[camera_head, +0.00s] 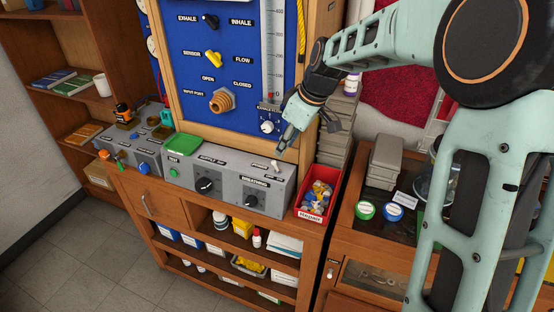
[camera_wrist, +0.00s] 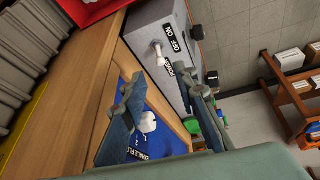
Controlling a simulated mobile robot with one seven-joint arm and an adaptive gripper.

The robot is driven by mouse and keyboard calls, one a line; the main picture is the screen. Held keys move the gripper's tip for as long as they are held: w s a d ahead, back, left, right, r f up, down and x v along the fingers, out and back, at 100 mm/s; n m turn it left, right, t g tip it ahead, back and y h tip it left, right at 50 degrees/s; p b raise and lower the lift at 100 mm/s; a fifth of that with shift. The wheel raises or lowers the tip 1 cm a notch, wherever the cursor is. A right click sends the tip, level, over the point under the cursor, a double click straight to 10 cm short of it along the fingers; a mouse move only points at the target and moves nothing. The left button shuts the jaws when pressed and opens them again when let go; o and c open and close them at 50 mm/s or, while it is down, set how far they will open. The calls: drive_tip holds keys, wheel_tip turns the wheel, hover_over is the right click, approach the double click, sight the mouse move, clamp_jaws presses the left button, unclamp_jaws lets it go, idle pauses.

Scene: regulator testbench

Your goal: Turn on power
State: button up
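The power switch is a small white toggle (camera_head: 276,165) on top of the grey control box (camera_head: 222,181), near its back right corner. In the wrist view the toggle (camera_wrist: 158,50) stands beside the ON, OFF and POWER labels. Its base is dark, and I cannot tell for sure which position it is in. My gripper (camera_head: 286,142) is above the box's back right corner, close to the toggle and apart from it. In the wrist view my gripper (camera_wrist: 161,72) is open and empty, with the toggle showing beyond the gap between its fingertips.
A white knob (camera_head: 267,127) on the blue panel (camera_head: 235,55) is close behind my gripper. A red bin (camera_head: 311,211) of small parts stands right of the box, and a green case (camera_head: 183,143) lies at its back left. Grey stacked trays (camera_head: 337,120) stand at the right.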

sight(278, 171)
drive_tip(key=p+x, duration=0.1)
drive_tip(key=x, duration=0.8)
clamp_jaws()
